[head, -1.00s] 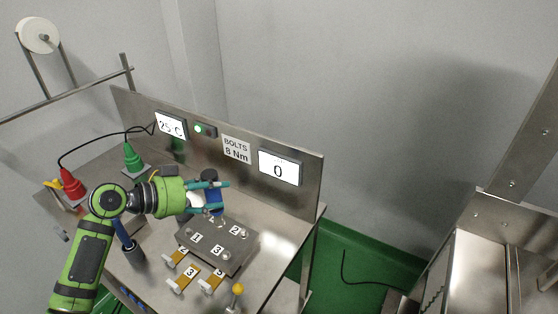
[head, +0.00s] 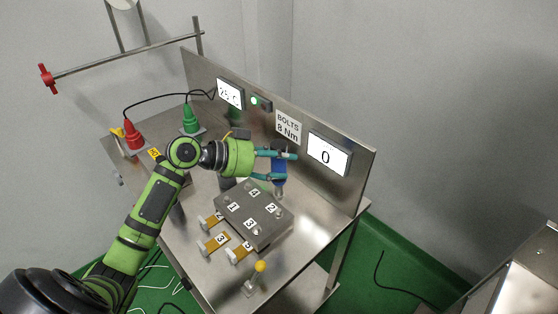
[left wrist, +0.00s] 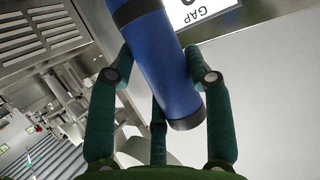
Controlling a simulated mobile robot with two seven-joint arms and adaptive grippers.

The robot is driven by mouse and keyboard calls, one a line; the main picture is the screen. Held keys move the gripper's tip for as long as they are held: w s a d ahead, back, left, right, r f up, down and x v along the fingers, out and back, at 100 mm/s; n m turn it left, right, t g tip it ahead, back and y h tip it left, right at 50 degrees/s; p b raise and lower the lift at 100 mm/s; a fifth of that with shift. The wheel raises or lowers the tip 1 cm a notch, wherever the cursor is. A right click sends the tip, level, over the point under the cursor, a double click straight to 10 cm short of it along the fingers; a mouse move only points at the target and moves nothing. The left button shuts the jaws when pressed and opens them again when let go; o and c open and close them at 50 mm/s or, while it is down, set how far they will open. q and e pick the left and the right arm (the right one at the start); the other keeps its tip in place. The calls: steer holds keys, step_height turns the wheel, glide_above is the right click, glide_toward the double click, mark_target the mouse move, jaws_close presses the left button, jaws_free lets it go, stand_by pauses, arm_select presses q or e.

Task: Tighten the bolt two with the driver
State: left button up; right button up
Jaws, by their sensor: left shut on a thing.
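My left gripper (head: 277,155) is shut on the blue driver (head: 279,170), which hangs nearly upright with its tip down. The driver also shows between the fingers in the left wrist view (left wrist: 170,70). The grey metal block (head: 240,218) on the bench carries labels 1, 2, 3 and 4 with small bolts beside them. The driver's tip is close above the block's back right edge, near label 2 (head: 271,207). I cannot tell whether the tip touches bolt two. My right gripper is not in view.
The back panel behind the driver holds a display (head: 329,154) reading 0 and a sign (head: 288,127) reading "BOLTS 8 Nm". A yellow-topped lever (head: 259,268) stands at the front.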

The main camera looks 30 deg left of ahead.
mark_target(275, 186)
arm_select(q)
steer(key=shift+f+b, duration=0.65)
steer(key=shift+f, duration=0.25)
step_height(275, 186, down, 2)
steer(key=shift+f+b, duration=0.2)
steer(key=shift+b, duration=0.9)
steer(key=shift+f+b, duration=0.4)
steer(key=shift+f, duration=0.1)
steer(key=shift+f+b, duration=0.85)
steer(key=shift+b, duration=0.1)
steer(key=shift+s+d+f+b, duration=0.15)
steer(key=shift+f+b, duration=0.2)
steer(key=shift+f, duration=0.25)
stand_by(0.5)
